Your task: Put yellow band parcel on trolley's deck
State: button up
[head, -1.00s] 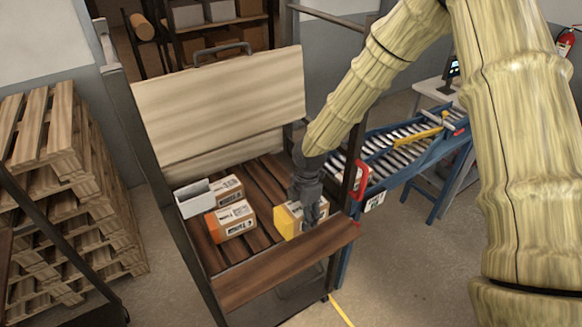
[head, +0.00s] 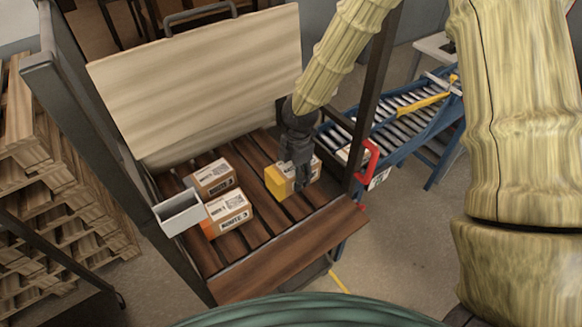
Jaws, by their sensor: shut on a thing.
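The yellow band parcel (head: 277,182) is a small box with a yellow end and a white label, at the right side of the trolley's wooden slatted deck (head: 262,228). My gripper (head: 298,184) comes down over it from above and is shut on it; the fingers hide part of its top and side. The parcel is at deck level, but I cannot tell whether its underside touches the slats. An orange band parcel (head: 226,213) and a plain brown parcel (head: 212,177) sit on the deck to the left.
A grey open bin (head: 179,212) hangs at the trolley's left side. A tan panel (head: 200,82) rises behind the deck, and dark posts flank it. A blue roller conveyor (head: 400,125) stands to the right. Wooden pallets (head: 70,190) are stacked at left.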

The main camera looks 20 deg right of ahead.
jog(key=shift+s+a+f, duration=0.1)
jog(key=shift+s+f, duration=0.15)
jog(key=shift+f, duration=0.05)
jog(key=shift+w+f+b, duration=0.1)
jog(key=shift+f+b, duration=0.25)
jog(key=shift+b, duration=0.1)
jog(key=w+f, duration=0.1)
jog(key=f, duration=0.1)
jog(key=w+f+b, duration=0.1)
jog(key=w, duration=0.1)
jog(key=shift+f, duration=0.4)
jog(key=shift+s+f+b, duration=0.3)
jog(key=shift+f+b, duration=0.1)
jog(key=shift+b, duration=0.35)
jog(key=shift+s+b, duration=0.4)
jog(key=shift+s, duration=0.3)
jog(key=shift+w+f, duration=0.55)
jog(key=shift+w, duration=0.15)
jog(key=shift+s+r, duration=0.25)
jog(key=shift+s, duration=0.2)
jog(key=shift+w+a+f, duration=0.1)
jog(key=shift+w+f, duration=0.15)
jog(key=shift+f, duration=0.05)
